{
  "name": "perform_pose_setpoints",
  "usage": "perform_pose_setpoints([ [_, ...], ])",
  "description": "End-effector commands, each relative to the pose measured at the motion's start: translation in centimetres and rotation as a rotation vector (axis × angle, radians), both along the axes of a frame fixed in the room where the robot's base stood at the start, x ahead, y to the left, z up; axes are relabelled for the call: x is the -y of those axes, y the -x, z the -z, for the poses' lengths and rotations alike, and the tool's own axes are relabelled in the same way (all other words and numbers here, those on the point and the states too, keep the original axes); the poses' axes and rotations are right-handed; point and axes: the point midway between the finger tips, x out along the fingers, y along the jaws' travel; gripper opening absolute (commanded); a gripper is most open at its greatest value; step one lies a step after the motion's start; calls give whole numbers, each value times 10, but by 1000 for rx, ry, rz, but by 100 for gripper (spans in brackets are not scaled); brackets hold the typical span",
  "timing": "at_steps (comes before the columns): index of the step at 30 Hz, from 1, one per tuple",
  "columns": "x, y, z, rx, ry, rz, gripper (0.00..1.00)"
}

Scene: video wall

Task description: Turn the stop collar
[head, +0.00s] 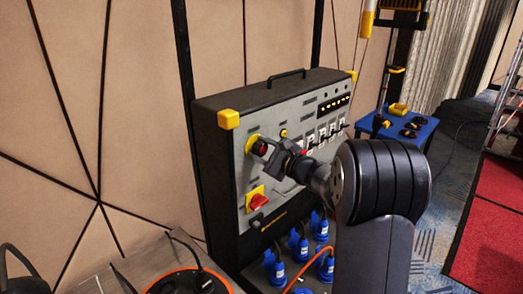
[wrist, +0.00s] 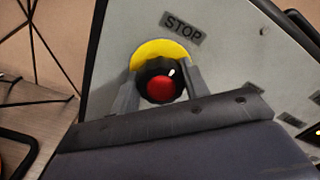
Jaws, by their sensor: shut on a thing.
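The stop collar (wrist: 147,74) is a black ring around a red button (wrist: 161,90), with a white mark on its upper right. It sits on a yellow round plate (wrist: 150,50) under a "STOP" label (wrist: 183,29) on the grey panel. My gripper (wrist: 158,96) is shut on the collar, one finger on each side of it. In the head view my gripper (head: 263,150) reaches the panel's upper left, where the red button (head: 262,147) shows between the fingers. The collar's lower part is hidden by my gripper in the wrist view.
The power box (head: 205,120) has switches (head: 325,135) to the right and a red rotary switch on a yellow plate (head: 257,199) below the collar. Blue plugs (head: 298,243) stick out at its base. A table with a cable reel (head: 185,284) stands at the lower left.

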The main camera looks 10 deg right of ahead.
Motion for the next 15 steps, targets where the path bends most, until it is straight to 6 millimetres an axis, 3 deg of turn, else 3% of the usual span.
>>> perform_pose_setpoints([
  [15,1,0,0,-203,-301,0,21],
])
